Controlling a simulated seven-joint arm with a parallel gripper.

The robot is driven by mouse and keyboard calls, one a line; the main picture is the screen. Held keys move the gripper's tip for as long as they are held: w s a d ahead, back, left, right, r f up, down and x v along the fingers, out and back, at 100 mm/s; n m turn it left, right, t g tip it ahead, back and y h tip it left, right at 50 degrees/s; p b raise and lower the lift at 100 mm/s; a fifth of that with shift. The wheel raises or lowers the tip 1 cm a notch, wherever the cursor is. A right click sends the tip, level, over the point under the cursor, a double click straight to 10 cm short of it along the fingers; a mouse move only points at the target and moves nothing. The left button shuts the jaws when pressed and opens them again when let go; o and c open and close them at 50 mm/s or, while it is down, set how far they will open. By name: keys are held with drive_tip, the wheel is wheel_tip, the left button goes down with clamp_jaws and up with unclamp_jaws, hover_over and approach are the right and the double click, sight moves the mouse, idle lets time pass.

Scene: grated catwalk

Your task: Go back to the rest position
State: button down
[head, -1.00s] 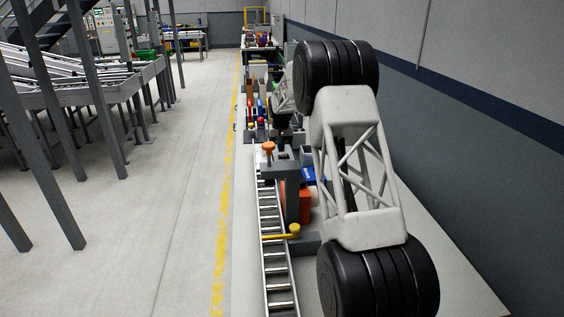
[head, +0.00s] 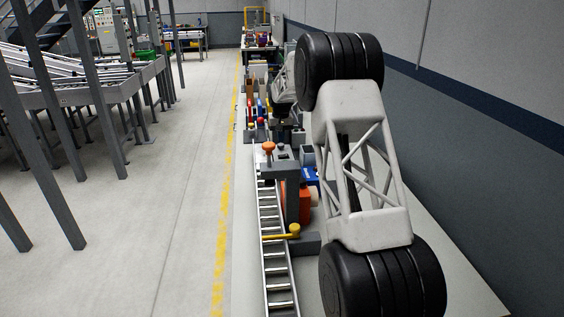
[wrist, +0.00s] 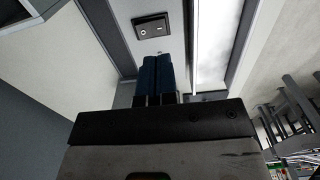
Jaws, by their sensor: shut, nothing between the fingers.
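My gripper shows in the wrist view, with its two blue fingers (wrist: 158,76) side by side and touching. Nothing is between them, and they are clear of other things as far as I can see.
A narrow roller track (head: 275,255) runs along the bench, beside a grey fixture with an orange knob (head: 268,147) and a yellow handle (head: 294,231). A blue-striped wall (head: 480,110) stands close on the right. The floor aisle (head: 190,170) on the left is clear.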

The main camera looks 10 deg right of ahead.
drive_tip(key=s+d+r, duration=0.1)
drive_tip(key=s+r, duration=0.6)
drive_tip(key=s, duration=0.5)
drive_tip(key=s+d+r+t, duration=0.1)
drive_tip(key=s+r, duration=0.5)
drive_tip(key=s, duration=0.6)
drive_tip(key=s+d+r, duration=0.1)
drive_tip(key=s+r, duration=0.6)
drive_tip(key=s, duration=0.5)
drive_tip(key=s+d+f, duration=0.1)
drive_tip(key=s+f, duration=0.2)
drive_tip(key=s, duration=1.7)
drive_tip(key=s+d+f+t, duration=0.1)
drive_tip(key=s+f, duration=0.3)
drive_tip(key=s, duration=1.6)
drive_tip(key=shift+s+f+t, duration=0.2)
drive_tip(key=shift+s+t, duration=0.1)
drive_tip(key=shift+s, duration=0.05)
